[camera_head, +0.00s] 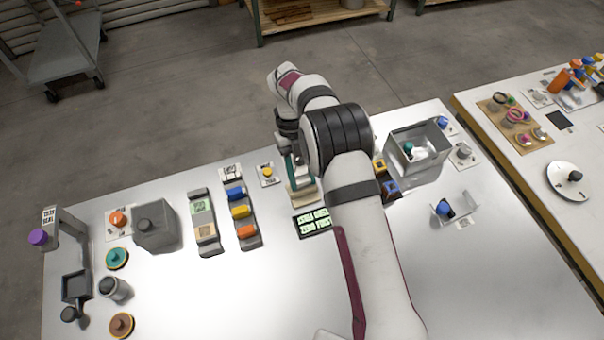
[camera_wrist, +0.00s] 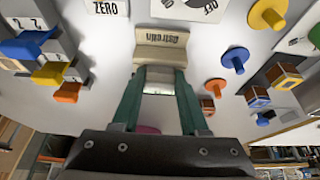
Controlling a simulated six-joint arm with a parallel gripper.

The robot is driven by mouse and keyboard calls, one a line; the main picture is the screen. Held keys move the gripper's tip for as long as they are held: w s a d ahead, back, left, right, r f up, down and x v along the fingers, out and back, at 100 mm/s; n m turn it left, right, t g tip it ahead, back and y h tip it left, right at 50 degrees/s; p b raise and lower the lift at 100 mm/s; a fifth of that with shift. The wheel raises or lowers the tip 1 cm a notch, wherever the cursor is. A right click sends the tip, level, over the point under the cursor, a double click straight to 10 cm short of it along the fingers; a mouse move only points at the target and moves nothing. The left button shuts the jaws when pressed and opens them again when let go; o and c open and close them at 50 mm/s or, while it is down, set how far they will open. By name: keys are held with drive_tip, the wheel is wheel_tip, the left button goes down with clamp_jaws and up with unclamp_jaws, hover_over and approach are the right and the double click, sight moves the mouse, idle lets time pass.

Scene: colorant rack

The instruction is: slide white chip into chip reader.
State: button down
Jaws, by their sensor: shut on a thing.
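My gripper (camera_wrist: 159,78) has two green fingers, shut on a pale piece that I take to be the white chip (camera_wrist: 158,73). Directly at the fingertips in the wrist view is a beige block (camera_wrist: 161,50) with printed lettering, apparently the chip reader. I cannot tell how far the chip is in it. In the head view my gripper (camera_head: 294,178) is low over the same beige block (camera_head: 303,193), partly hidden by my arm. A black display (camera_head: 314,223) with pale text lies in front of the block.
Left of the block stand a rack with blue, yellow (camera_head: 240,211) and orange pieces and a grey rack (camera_head: 205,227). A yellow knob (camera_head: 267,171) is just behind left. A grey open box (camera_head: 418,151) stands to the right. The front middle table is clear.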

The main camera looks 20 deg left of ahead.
drive_tip(key=shift+r, duration=1.6)
drive_tip(key=w+d+r+n+t+h, duration=0.1)
drive_tip(key=w+d+r+n+t, duration=0.5)
drive_tip(key=d+r+n, duration=0.7)
drive_tip(key=s+d+r+n+t+y, duration=0.2)
drive_tip(key=d+r+n+y, duration=0.2)
drive_tip(key=d+r+n, duration=1)
drive_tip(key=m+g+h, duration=0.3)
drive_tip(key=m+g, duration=0.5)
drive_tip(key=m, duration=1.9)
hover_over(305, 182)
drive_tip(key=a, duration=0.1)
drive_tip(key=f, duration=1.3)
drive_tip(key=w+f, duration=0.1)
drive_tip(key=f, duration=0.6)
drive_tip(key=shift+a+f, duration=0.15)
drive_tip(key=shift+f, duration=0.15)
